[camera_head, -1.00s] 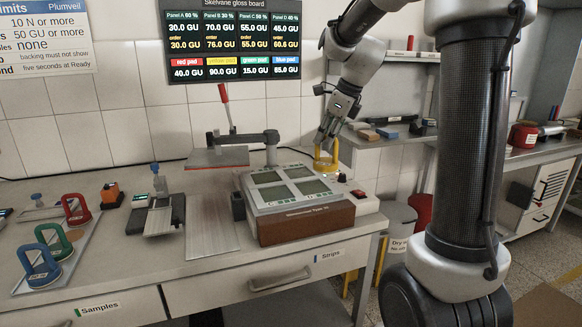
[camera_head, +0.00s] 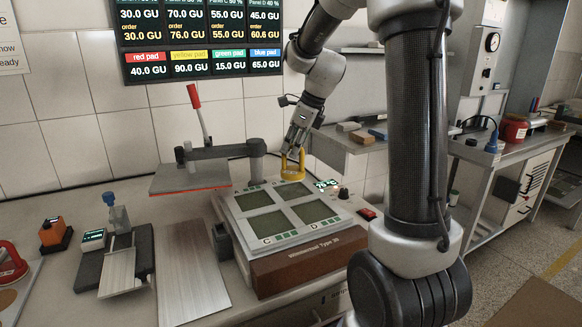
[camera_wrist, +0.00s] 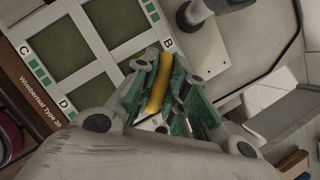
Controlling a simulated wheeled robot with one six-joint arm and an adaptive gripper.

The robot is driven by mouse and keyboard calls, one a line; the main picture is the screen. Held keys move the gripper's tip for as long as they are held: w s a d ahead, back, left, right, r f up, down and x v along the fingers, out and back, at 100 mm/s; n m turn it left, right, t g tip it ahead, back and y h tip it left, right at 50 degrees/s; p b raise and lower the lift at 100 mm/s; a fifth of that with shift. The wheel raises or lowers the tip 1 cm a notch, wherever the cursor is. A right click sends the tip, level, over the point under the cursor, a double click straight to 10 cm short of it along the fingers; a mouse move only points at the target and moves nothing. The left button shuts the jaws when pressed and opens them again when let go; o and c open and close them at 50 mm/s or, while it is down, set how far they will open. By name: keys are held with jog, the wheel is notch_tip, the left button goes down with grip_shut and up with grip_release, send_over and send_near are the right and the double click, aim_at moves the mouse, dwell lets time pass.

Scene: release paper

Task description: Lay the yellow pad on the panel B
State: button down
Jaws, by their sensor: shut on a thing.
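My gripper (camera_head: 293,149) is shut on the handle of the yellow pad (camera_head: 293,170), which also shows between the fingers in the wrist view (camera_wrist: 158,86). The pad is at the back right corner of the white four-panel plate, by panel B (camera_head: 291,191). Panel B is a grey-green rectangle, and its letter B shows beside the pad in the wrist view. The pad's underside is hidden, and I cannot tell whether it touches the plate.
The plate sits on a brown block (camera_head: 308,262). A press arm with a red lever (camera_head: 196,108) stands behind left. A red button box (camera_head: 366,213) is right of the plate. A flat metal strip (camera_head: 190,270) lies on the left.

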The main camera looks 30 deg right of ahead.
aim_at(289, 169)
jog(key=shift+f, duration=2.4)
jog(key=c, duration=1.5)
grip_release()
jog(key=shift+f, duration=0.1)
jog(key=shift+o, duration=0.2)
